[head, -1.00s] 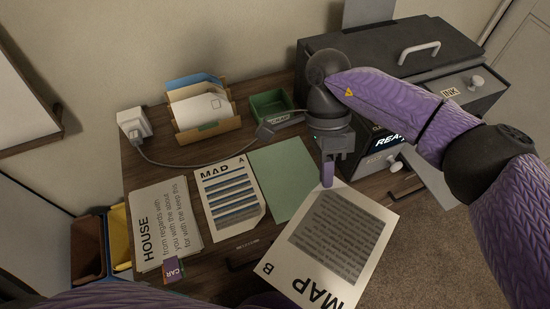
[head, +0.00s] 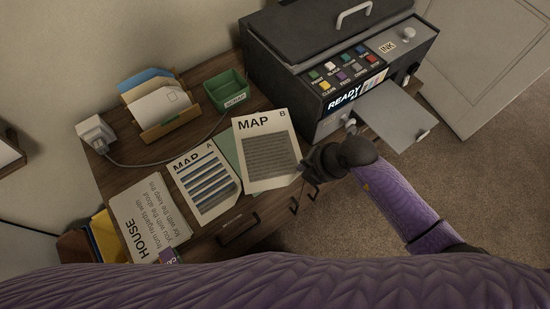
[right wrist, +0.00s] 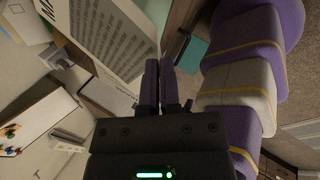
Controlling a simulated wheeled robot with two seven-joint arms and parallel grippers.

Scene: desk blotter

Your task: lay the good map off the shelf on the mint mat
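A sheet headed MAP B (head: 267,165), with a clean grey text block, is in my right gripper (head: 308,165). It hangs over the right part of the mint mat (head: 229,152) and hides most of it. In the right wrist view the fingers (right wrist: 161,64) are closed at the edge of this sheet (right wrist: 112,42). I cannot tell whether the sheet touches the mat. A sheet headed MAP A (head: 207,186), with dark and blue bars across it, lies on the desk just left of the mat. My left gripper is out of view.
The HOUSE sheet (head: 150,215) lies left of MAP A. A green scrap tray (head: 228,92) and a letter holder (head: 165,127) stand behind. The printer (head: 335,70) is at the right, with an open grey shelf (head: 397,122). A white plug box (head: 95,132) trails a cable.

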